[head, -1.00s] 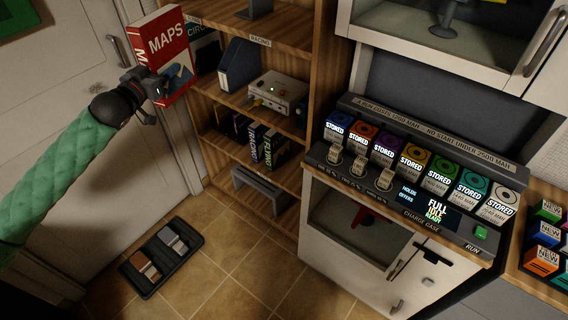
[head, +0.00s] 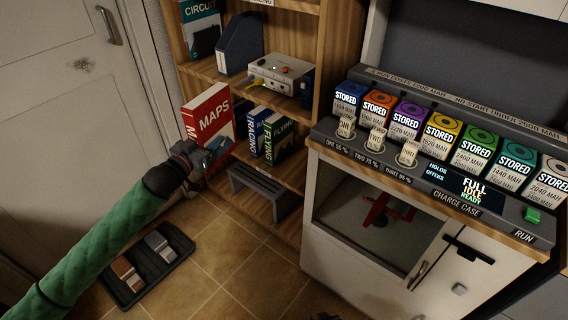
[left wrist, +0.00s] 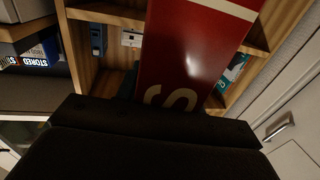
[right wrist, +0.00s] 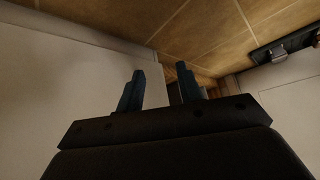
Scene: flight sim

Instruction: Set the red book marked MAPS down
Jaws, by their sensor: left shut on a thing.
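The red book marked MAPS (head: 209,116) is upright in the head view, in front of the left part of the wooden shelf unit, at the height of the row of books. My left gripper (head: 207,158) is shut on its lower part. In the left wrist view the red book (left wrist: 195,50) rises from the jaws, with a pale letter near them. I cannot tell whether the book touches a shelf board. My right gripper (right wrist: 160,88) shows in the right wrist view with its two fingers apart and nothing between them.
A blue book (head: 252,128) and a green FLYING book (head: 281,140) stand right of the red book. Above are a white box device (head: 279,73) and a blue file holder (head: 240,45). A grey stand (head: 257,187) is below. The charge case (head: 440,196) stands to the right.

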